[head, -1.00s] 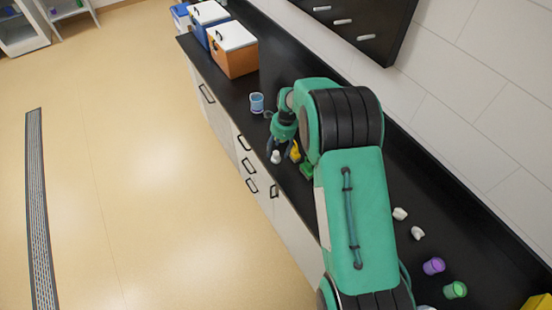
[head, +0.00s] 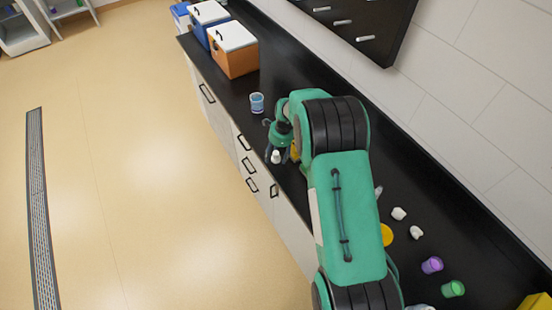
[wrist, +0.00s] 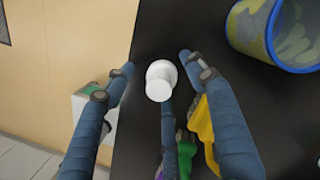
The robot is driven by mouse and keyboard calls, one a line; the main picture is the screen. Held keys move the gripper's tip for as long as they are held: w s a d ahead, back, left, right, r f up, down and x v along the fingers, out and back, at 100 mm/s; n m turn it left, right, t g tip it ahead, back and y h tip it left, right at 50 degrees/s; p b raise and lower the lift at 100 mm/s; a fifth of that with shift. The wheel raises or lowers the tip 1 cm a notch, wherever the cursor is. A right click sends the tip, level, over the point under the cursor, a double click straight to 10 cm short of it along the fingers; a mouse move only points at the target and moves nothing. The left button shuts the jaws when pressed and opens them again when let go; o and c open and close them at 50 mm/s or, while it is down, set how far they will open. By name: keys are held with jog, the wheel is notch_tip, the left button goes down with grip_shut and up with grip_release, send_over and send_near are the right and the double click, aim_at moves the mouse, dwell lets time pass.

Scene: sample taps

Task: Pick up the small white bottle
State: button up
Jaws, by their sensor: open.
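The small white bottle (wrist: 160,80) stands on the black counter near its front edge. In the wrist view it sits between the tips of my open gripper (wrist: 157,62), with a gap on each side. In the head view the white bottle (head: 276,157) shows just below my gripper (head: 278,150), and the fingers are partly hidden there.
A blue-rimmed cup (wrist: 276,35) stands close to the right finger; it also shows in the head view (head: 257,103). A yellow item (wrist: 207,130) and a green item (wrist: 186,155) lie by the right finger. Lidded boxes (head: 234,62) stand at the counter's far end.

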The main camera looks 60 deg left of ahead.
aim_at(276, 155)
jog(key=c, duration=1.2)
jog(key=shift+c, duration=0.2)
jog(key=shift+r, duration=0.15)
jog(key=shift+r+b, duration=0.35)
jog(key=shift+r, duration=0.75)
jog(key=shift+s+d+r, duration=0.15)
jog(key=shift+d+r, duration=0.25)
jog(key=shift+r, duration=0.15)
jog(key=s+d+b, duration=0.1)
jog(key=s+d, duration=0.2)
jog(key=d, duration=0.4)
jog(key=s+d+r+b, duration=0.1)
jog(key=s+d, duration=0.2)
jog(key=d, duration=0.4)
jog(key=shift+r, duration=0.25)
